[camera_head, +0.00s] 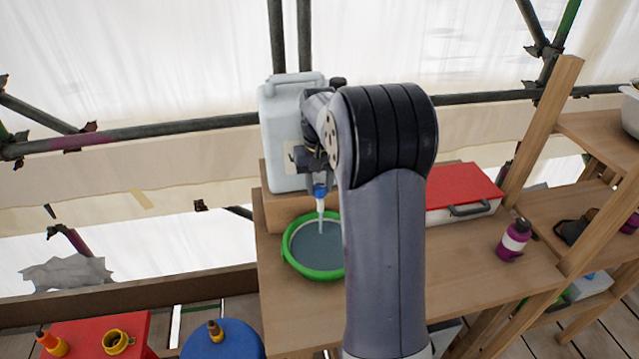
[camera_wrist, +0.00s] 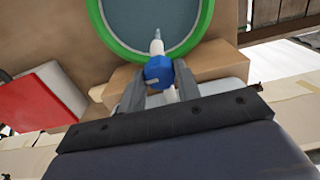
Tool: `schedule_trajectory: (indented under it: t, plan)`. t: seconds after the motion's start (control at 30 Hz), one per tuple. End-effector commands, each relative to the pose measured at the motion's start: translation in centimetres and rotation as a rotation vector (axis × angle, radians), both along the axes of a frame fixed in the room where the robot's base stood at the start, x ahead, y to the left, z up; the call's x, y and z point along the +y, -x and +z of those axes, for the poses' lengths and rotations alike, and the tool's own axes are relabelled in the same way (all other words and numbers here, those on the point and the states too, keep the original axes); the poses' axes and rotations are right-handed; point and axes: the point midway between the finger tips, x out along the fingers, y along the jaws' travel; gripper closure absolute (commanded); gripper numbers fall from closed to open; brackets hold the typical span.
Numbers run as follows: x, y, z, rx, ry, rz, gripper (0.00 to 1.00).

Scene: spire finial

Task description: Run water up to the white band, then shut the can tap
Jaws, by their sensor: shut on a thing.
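The white water can (camera_head: 283,120) stands upright on a wooden block at the back of the bench. Its blue tap (camera_head: 320,191) also shows in the wrist view (camera_wrist: 158,71). My gripper (camera_wrist: 158,80) is shut on the blue tap, one finger on each side. A pale stream (camera_head: 321,218) runs down from the spout into the green-rimmed basin (camera_head: 307,275) below. Grey-blue water (camera_head: 315,243) covers the visible inside of the basin. My arm hides the basin's right side.
A red-lidded box (camera_head: 461,188) and a purple bottle (camera_head: 513,240) stand on the bench to the right. Wooden shelves rise beyond them. A red stool (camera_head: 85,338) and a blue round top (camera_head: 222,344) are at lower left. The bench's front middle is clear.

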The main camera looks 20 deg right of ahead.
Motion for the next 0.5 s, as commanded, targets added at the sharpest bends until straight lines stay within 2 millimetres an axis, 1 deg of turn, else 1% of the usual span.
schedule_trajectory:
  t: [0.03,0.1,0.33,0.5]
  plan:
    - [0.0,0.0,0.02,0.0,0.0,0.0,0.88]
    - [0.0,0.0,0.03,0.0,0.0,0.0,0.91]
    - [0.0,-0.01,0.08,0.0,0.0,0.024,0.91]
    - [-0.01,-0.04,0.16,-0.001,0.0,0.094,0.91]
